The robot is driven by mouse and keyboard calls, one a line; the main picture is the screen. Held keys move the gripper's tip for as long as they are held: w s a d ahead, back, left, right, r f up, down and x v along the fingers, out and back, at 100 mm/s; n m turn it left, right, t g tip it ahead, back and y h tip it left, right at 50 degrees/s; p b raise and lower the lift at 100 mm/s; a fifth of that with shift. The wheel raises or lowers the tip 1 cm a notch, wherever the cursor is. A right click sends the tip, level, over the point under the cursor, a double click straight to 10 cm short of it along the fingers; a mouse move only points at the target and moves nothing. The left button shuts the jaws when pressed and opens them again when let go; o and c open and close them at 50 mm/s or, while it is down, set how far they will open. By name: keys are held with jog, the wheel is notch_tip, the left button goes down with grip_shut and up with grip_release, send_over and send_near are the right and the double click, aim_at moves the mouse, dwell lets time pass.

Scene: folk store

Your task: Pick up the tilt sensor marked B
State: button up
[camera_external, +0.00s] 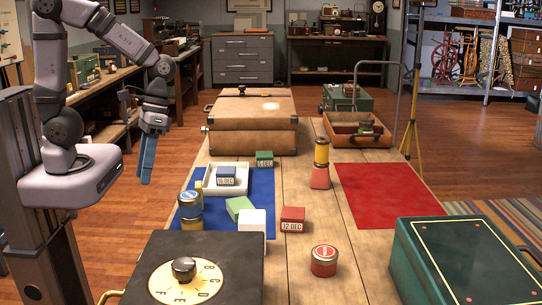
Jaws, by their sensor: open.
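I cannot make out a tilt sensor marked B in this view; no small item shows a legible B. Small blocks with white label strips lie on the wooden table: a blue one (226,175) in a white tray (210,189), a green one (264,158) behind it, and a red one (293,219) to the right. A plain green block (238,207) and a white cube (252,223) are near the blue mat's front. My gripper (147,181) is open and empty, pointing down, with blue fingers, to the left of the table and apart from everything on it.
A black box with a lettered dial (180,284) and a green case (465,265) fill the front corners. Stacked tins (191,214), a red tin (323,261), and a red-and-yellow stack (320,165) stand on the table. A brown suitcase (253,125) blocks the back. The red mat (385,195) is clear.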

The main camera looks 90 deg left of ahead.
jog(key=w+a+r+n+t+h+b, duration=0.1)
jog(key=w+a+n+t+h+b, duration=0.25)
jog(key=a+n+t+h, duration=0.4)
jog(key=w+a+r+n+t+h+b, duration=0.15)
jog(key=w+a+n+t+h, duration=0.3)
jog(key=a+n, duration=0.6)
jog(key=n, duration=0.1)
send_near(198, 188)
jog(key=f, duration=0.1)
jog(key=w+f, duration=0.1)
jog(key=shift+w+f, duration=0.1)
jog(key=shift+f, duration=0.2)
jog(key=shift+x, duration=1.05)
jog(key=shift+w+d+r+p, duration=0.3)
jog(key=shift+d+p, duration=0.1)
jog(key=shift+p, duration=0.1)
jog(key=x, duration=0.1)
jog(key=p+x, duration=0.1)
jog(key=x, duration=0.1)
jog(key=shift+r, duration=0.2)
jog(key=shift+w+d+f+p, duration=0.1)
jog(key=shift+w+d+p, duration=0.2)
jog(key=shift+d, duration=0.2)
jog(key=shift+c, duration=0.4)
